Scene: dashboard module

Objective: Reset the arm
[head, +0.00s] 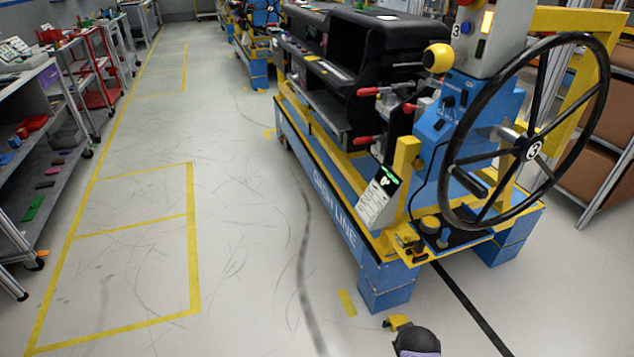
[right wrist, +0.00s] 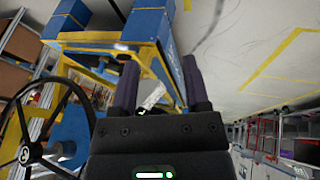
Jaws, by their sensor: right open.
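My right gripper (right wrist: 158,72) shows in the right wrist view with its two dark purple fingers apart and nothing between them. Beyond the fingers are the blue and yellow stand and a small white card. In the head view only a dark rounded part of my arm shows at the bottom edge, on the floor side of the stand. My left gripper is in neither view.
A blue and yellow stand (head: 340,215) carries a black dashboard module (head: 345,50) and a large black handwheel (head: 530,147). Shelves and carts with coloured parts line the left. The floor (head: 245,230) between is clear, with yellow lines. Boxes (head: 590,155) sit at the right.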

